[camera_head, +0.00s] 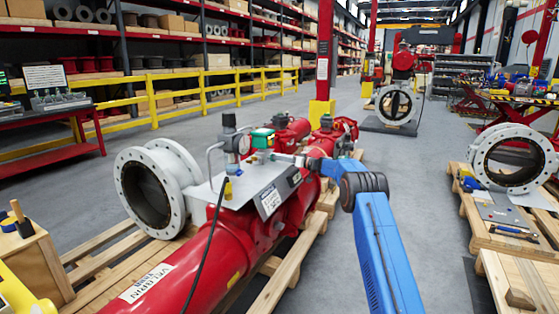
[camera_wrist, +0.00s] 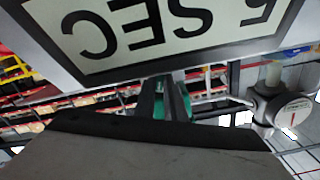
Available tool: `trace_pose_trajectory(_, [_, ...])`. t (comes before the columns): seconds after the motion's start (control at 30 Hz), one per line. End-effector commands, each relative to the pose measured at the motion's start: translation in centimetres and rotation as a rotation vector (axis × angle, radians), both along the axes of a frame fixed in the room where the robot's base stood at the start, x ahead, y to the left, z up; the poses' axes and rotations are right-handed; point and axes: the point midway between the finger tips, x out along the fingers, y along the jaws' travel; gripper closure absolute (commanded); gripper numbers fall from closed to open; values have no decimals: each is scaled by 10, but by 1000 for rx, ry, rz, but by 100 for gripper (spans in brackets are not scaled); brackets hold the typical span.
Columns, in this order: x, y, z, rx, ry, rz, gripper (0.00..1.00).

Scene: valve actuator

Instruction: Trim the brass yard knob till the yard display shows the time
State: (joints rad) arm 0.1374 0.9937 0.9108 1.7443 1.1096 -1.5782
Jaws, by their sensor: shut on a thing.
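My gripper (camera_head: 274,157) reaches in from the right over the grey plate (camera_head: 237,197) on the red valve actuator (camera_head: 205,243). Its fingers (camera_wrist: 163,101) are shut at the brass yard knob, which they hide almost wholly. A green-topped box (camera_head: 263,138) stands just behind the fingertips. A small dark box, seemingly the yard display (camera_head: 294,178), sits at the plate's right edge; its reading is too small to make out. A white card (camera_head: 269,201) is on the plate's front. In the wrist view a white card (camera_wrist: 130,62) appears upside down, reading "SEC" after a cut-off digit.
A round gauge (camera_head: 244,144) and a filter (camera_head: 229,133) stand left of my gripper; the gauge also shows in the wrist view (camera_wrist: 291,110). A black cable crosses the red cylinder. A white flanged valve (camera_head: 183,165) is at left.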

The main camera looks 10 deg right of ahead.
Motion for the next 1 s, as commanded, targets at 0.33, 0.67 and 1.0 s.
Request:
trace_pose_trajectory(0.33, [0,-1,-1,18,27,-1,100])
trace_pose_trajectory(0.67, [0,-1,0,17,24,-1,71])
trace_pose_trajectory(1.0, [-11,-17,0,18,27,-3,71])
